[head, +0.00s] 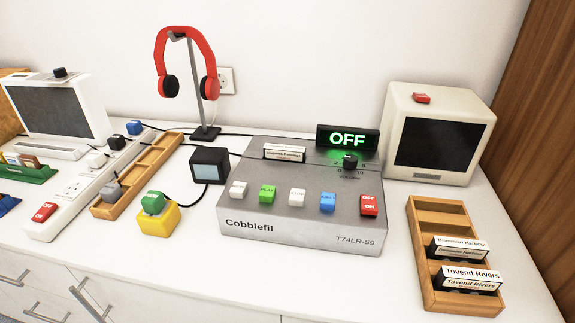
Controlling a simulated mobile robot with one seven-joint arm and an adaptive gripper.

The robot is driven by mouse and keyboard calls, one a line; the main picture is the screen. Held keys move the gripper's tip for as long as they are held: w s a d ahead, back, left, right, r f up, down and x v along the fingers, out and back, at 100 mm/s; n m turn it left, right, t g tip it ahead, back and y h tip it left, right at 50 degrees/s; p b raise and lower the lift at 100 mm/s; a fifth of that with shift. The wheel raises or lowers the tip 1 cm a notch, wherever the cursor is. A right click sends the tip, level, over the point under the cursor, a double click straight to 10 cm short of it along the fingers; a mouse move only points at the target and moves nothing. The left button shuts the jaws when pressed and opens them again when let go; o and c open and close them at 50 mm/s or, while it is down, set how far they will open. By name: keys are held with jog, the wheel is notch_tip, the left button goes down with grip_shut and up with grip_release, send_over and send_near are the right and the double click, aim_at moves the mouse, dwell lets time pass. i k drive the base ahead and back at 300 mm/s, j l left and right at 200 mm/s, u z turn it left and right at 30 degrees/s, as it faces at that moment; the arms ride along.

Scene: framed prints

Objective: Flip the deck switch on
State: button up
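The grey deck (300,233), marked "Cobblefil" and "T74LR-59", sits on the white counter. Its red switch (369,205) is at the right end of the front row of buttons, with "OFF" at its upper part and "ON" at its lower part. Which side is pressed down is too small to tell. A black display (347,138) at the back of the deck shows "OFF" in lit green letters. My gripper is not in view.
A black knob (350,161) and several coloured buttons share the deck's top. A wooden rack (440,207) with labelled cassettes stands to the right, a cream monitor (440,95) behind it. A power strip (90,180) with its own red switch lies left. Red headphones (185,40) hang behind.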

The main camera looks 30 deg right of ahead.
aim_at(368, 203)
jog(key=k+l+z, duration=0.1)
jog(key=l, duration=0.35)
jog(key=k+l, duration=0.1)
jog(key=l, duration=0.35)
jog(key=k+l+z, duration=0.15)
jog(key=l, duration=0.3)
jog(key=k+j, duration=0.3)
jog(key=j, duration=0.15)
jog(key=k+j+u, duration=0.15)
jog(key=k+j, duration=0.15)
jog(key=j, duration=0.15)
